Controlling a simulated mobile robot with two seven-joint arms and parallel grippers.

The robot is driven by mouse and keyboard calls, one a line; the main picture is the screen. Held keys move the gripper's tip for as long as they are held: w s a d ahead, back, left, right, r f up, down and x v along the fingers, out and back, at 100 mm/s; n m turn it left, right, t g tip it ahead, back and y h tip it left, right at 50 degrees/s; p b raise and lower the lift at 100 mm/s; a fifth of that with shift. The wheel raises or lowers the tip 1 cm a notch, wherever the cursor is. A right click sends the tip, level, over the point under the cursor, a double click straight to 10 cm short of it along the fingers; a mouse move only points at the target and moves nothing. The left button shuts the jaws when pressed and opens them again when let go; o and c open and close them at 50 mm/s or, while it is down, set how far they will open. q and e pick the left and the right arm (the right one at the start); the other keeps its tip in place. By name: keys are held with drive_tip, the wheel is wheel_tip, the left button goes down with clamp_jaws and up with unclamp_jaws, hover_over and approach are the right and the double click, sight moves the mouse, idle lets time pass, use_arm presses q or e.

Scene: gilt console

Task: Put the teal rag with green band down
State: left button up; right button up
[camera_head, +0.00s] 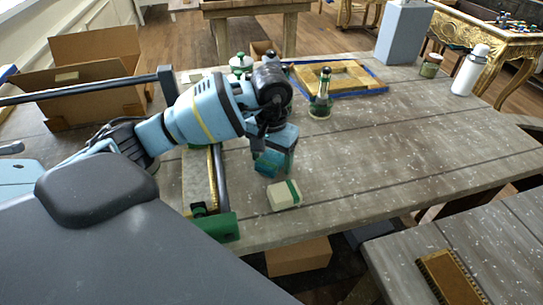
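My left gripper (273,148) reaches in from the left and points down over the near part of the grey wooden table (400,140). It appears shut on a small teal bundle, the teal rag (267,164), which shows at the fingertips. Its green band is hard to make out, and part of it is hidden by the gripper. I cannot tell whether the rag touches the table. My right gripper is not in view.
A cream block with a green band (284,196) lies just in front of the rag. A green bottle (320,100) and a blue-edged wooden tray (345,78) stand behind. A white bottle (470,70) is far right. The table's right middle is clear.

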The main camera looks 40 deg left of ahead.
sight(271, 159)
use_arm(q)
wheel_tip(271, 159, up, 12)
drive_tip(key=shift+r, duration=0.2)
idle(0.5)
idle(0.5)
